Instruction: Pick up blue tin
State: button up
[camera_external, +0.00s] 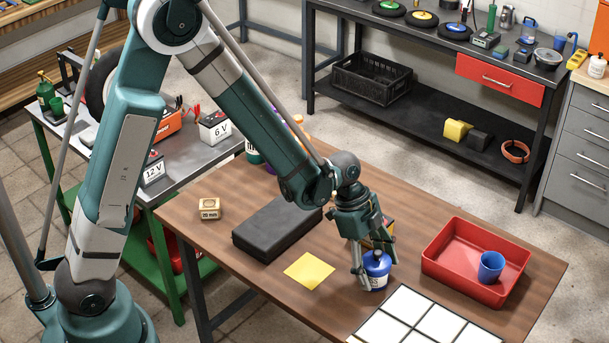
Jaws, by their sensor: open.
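The blue tin (376,272) stands upright on the brown wooden table, with a white label showing low on its front. My gripper (372,268) points down over it, with its fingers around the tin's sides. The fingers are open. Whether they touch the tin cannot be told from this view. The top of the tin is partly hidden by the gripper.
A red tray (440,262) holding a blue cup (491,267) is right of the tin. White tiles (423,318) lie in front. A yellow sheet (309,271) and dark case (277,228) lie left.

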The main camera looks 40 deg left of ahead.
aim_at(378, 252)
jog(key=shift+c, duration=0.7)
jog(key=c, duration=1.1)
jog(key=shift+r, duration=0.1)
jog(key=shift+r+p, duration=0.8)
jog(key=shift+r, duration=4.15)
